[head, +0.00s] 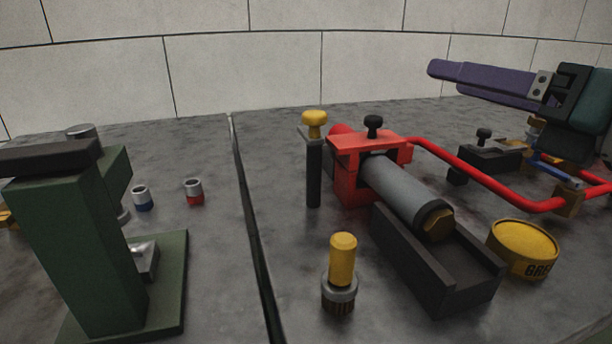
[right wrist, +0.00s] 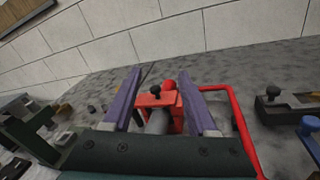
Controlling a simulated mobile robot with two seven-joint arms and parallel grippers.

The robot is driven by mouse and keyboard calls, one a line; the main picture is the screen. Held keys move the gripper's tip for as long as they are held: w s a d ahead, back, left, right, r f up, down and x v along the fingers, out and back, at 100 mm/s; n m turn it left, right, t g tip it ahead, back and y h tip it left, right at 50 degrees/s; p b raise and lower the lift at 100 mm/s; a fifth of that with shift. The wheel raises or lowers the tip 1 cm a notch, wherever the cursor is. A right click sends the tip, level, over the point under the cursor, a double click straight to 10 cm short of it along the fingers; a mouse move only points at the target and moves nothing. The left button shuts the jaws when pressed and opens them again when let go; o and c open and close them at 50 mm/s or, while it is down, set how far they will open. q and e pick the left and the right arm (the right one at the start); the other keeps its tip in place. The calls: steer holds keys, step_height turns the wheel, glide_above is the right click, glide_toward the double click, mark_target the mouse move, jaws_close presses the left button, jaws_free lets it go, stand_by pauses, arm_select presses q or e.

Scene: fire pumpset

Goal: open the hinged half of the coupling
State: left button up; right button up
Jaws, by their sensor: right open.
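The red coupling (head: 371,145) sits around the near end of a red body, with a black knob (head: 373,124) on its top plate. A grey cylinder (head: 398,188) runs out of it toward the front right. I cannot tell where the hinge is. In the right wrist view the coupling (right wrist: 157,99) shows between the fingers, farther off. My right gripper (head: 447,76) has purple fingers, which are open and empty, up and to the right of the coupling and not touching it. It also shows in the right wrist view (right wrist: 159,75). My left gripper is not in view.
A dark channel-shaped cradle (head: 409,262) lies under the cylinder's near end. A red pipe (head: 470,178) loops to the right. A yellow-knobbed black post (head: 314,172), a yellow-handled tool (head: 342,262) and a yellow tin (head: 522,248) stand nearby. A green press (head: 80,240) is at left.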

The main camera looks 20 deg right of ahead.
mark_target(380, 119)
steer(key=f+n+y+b, duration=0.1)
steer(key=f+n, duration=0.1)
steer(key=w+a+f+n+y+b, duration=0.1)
steer(key=f+n, duration=0.1)
steer(key=f+n+g+b, duration=0.1)
steer(key=n+b, duration=0.1)
steer(key=shift+w+a+f+y, duration=0.15)
steer(key=shift+a+f+y, duration=0.25)
steer(key=p+x, duration=0.1)
steer(key=x, duration=0.6)
steer(key=shift+w, duration=0.1)
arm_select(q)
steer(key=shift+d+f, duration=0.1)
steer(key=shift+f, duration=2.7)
arm_select(e)
steer(key=shift+w+a+f, duration=0.1)
steer(key=shift+w+a, duration=0.3)
steer(key=shift+w, duration=0.2)
jaws_close()
